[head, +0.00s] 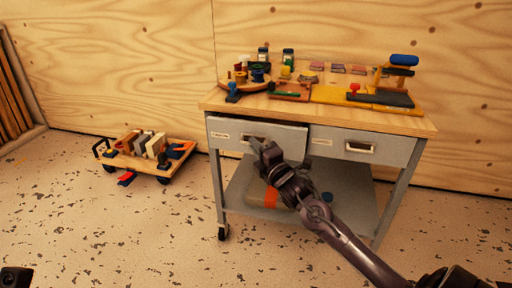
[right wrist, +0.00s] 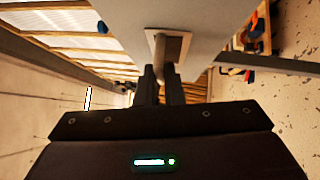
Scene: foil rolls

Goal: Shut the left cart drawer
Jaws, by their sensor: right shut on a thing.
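The left cart drawer (head: 228,134) is the grey drawer at the left under the wooden top of the cart (head: 222,105). Its front stands a little out from the cart, with a dark gap above it. My right gripper (head: 262,147) is at this drawer's handle (head: 252,137). In the right wrist view, its fingers (right wrist: 160,84) are shut on the handle (right wrist: 162,68), in front of the grey drawer front (right wrist: 125,40). The gripper hides part of the handle in the head view.
The right drawer (head: 340,146) looks shut. Spools, jars and tools crowd the cart top. An orange-banded container (head: 262,193) sits on the lower shelf (head: 350,205). A low wheeled dolly (head: 140,162) with several blocks stands left; open floor lies in front.

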